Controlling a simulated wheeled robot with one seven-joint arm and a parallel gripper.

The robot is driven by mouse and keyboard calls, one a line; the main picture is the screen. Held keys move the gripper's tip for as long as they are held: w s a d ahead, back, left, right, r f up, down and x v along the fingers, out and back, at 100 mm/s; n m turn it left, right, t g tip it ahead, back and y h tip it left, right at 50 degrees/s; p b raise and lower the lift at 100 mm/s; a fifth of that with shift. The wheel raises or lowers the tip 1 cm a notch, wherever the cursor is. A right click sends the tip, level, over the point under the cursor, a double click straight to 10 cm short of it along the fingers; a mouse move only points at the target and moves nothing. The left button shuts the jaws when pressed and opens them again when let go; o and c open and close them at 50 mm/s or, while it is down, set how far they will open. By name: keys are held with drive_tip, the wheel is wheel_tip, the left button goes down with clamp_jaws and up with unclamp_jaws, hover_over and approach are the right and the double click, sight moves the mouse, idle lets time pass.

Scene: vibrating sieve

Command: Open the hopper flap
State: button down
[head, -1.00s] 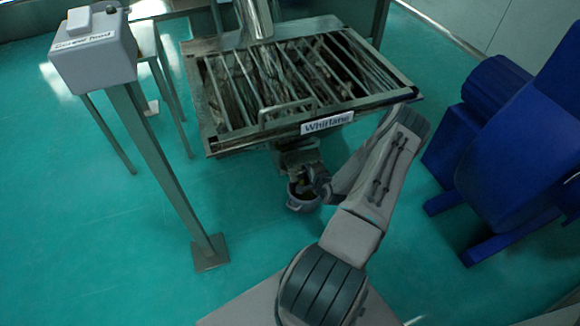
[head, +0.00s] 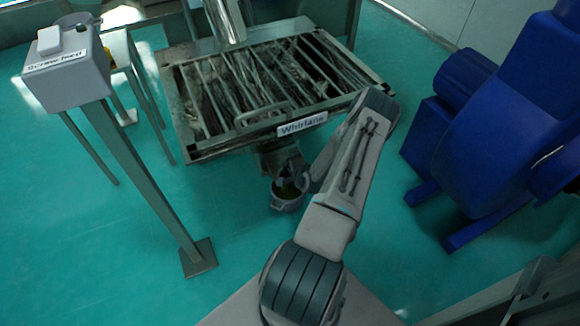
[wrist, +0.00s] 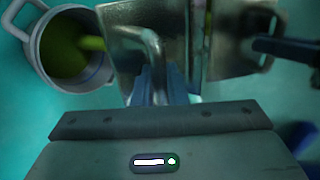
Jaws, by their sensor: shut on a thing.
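In the wrist view, a shiny metal flap plate (wrist: 120,50) carries a bent rod handle (wrist: 152,42). My gripper (wrist: 150,84) has its blue-grey fingers shut on the handle's lower end. A grey bucket (wrist: 39,50) with yellow-green contents stands at the left, and a yellow-green stream or strip reaches from its mouth to the plate's edge. In the head view the bucket (head: 287,204) sits below the sieve's front outlet. My gripper is there too, small and dark, mostly hidden by my arm and the outlet, so the flap's angle is hard to tell.
The barred sieve (head: 190,152) labelled "Whirlane" stands above the outlet. A button post (head: 150,180) is at the left and a blue machine (head: 490,140) at the right. A dark bar (wrist: 285,48) crosses the wrist view's right. Teal floor is open in front.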

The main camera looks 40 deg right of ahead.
drive_tip(key=c, duration=1.8)
unclamp_jaws()
drive_tip(key=shift+w+r, duration=0.15)
drive_tip(key=shift+w, duration=0.05)
drive_tip(key=shift+s, duration=0.1)
drive_tip(key=p+v, duration=0.3)
drive_tip(key=v, duration=1)
drive_tip(key=shift+s+a+r+p, duration=0.1)
drive_tip(key=shift+s+a+p, duration=0.15)
drive_tip(key=shift+s+p, duration=0.1)
drive_tip(key=shift+w, duration=0.1)
